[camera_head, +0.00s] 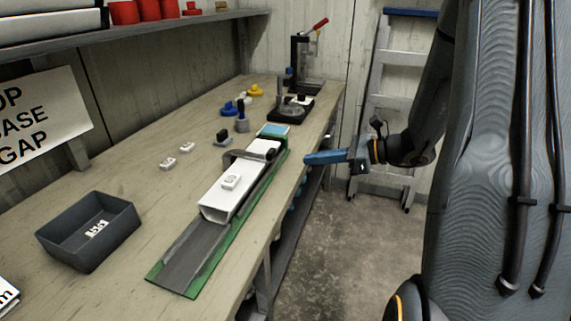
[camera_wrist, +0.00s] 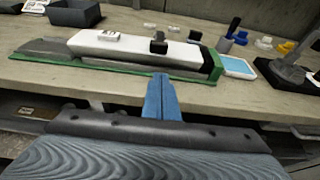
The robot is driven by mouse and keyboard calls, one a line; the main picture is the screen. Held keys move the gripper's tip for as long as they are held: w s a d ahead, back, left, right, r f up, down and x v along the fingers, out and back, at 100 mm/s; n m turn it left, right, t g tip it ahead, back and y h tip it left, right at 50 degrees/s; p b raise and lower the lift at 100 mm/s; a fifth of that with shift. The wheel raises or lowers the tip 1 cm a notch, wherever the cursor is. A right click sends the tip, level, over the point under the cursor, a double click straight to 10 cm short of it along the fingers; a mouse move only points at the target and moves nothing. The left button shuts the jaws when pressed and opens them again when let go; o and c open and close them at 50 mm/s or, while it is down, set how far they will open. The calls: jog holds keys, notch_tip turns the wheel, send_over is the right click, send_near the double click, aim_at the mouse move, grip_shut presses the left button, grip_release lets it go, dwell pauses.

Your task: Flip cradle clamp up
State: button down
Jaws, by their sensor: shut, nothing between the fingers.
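A white liner (camera_head: 226,192) lies in a grey cradle on a green base (camera_head: 172,290) along the bench's front edge; the liner also shows in the wrist view (camera_wrist: 125,45). The dark cradle clamp (camera_head: 246,155) lies across the top of the liner near its far end. In the wrist view the clamp (camera_wrist: 158,46) shows as a small black piece on the liner. My gripper (camera_head: 308,159) has blue fingers, shut and empty. It is off the front edge of the bench, to the right of the clamp and apart from it. The fingers also show in the wrist view (camera_wrist: 161,78), pointing toward the cradle.
A dark grey bin (camera_head: 62,240) holding a white label stands at the left. White labelled blocks (camera_head: 168,163), blue and yellow pieces (camera_head: 256,90) and a black stand (camera_head: 290,110) are on the bench. A ladder (camera_head: 395,100) leans behind my arm. Free air lies between gripper and cradle.

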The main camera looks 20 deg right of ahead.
jog(key=p+x, duration=0.1)
jog(key=x, duration=0.9)
jog(key=shift+p, duration=0.4)
jog(key=shift+r, duration=0.15)
